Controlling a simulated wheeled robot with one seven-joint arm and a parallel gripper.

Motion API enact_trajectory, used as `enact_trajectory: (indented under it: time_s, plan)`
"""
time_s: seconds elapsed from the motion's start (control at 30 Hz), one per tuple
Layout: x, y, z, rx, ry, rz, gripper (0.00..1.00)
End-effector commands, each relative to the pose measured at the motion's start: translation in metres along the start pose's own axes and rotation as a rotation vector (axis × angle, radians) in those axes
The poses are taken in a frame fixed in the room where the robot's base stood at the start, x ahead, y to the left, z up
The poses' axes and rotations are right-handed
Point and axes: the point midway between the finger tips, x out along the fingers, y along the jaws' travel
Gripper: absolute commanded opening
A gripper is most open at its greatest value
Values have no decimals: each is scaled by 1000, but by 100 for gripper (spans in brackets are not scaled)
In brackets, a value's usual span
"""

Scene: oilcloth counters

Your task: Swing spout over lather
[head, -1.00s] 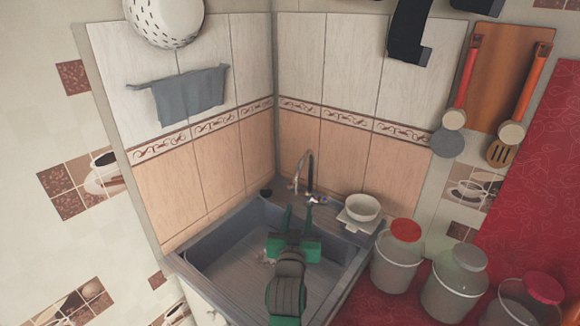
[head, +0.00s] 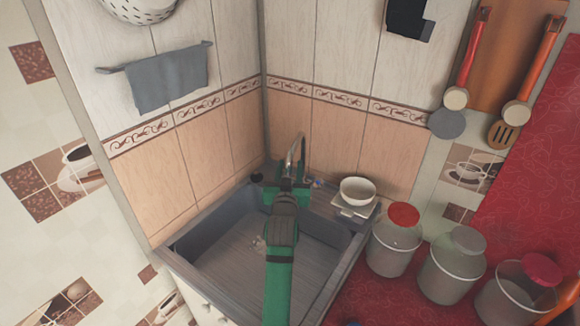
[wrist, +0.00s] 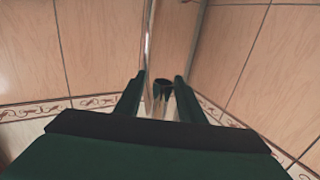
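The chrome spout (head: 301,148) rises at the back rim of the grey sink (head: 190,262), in the corner. My green gripper (head: 287,183) is at the spout, partly hiding its lower part and the tap base. In the wrist view, my gripper (wrist: 158,100) is open, with one dark finger on each side of the spout (wrist: 161,92). Gaps show between spout and fingers; contact cannot be told. A small pale patch, likely the lather (head: 258,243), lies on the sink floor left of my arm.
A white bowl (head: 357,190) on a white dish stands right of the tap. Several lidded jars, one with a red lid (head: 403,215), stand on the red counter at right. Tiled walls (head: 175,190) close in behind the sink. The basin is otherwise clear.

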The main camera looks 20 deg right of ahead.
Motion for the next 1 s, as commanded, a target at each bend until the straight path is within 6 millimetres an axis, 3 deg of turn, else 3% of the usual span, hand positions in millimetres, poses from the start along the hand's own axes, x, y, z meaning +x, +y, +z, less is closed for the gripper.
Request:
enact_trajectory:
  time_s: [0.13, 0.43, 0.47, 0.6, 1.0]
  plan:
    - [10, -1, 0, 0, -1, -1, 36]
    - [12, -2, 0, 0, -1, -2, 36]
    - [12, -2, 0, 0, -1, -2, 33]
    - [12, -2, 0, 0, -1, -2, 0]
    - [15, 8, 0, 1, 0, 16, 0]
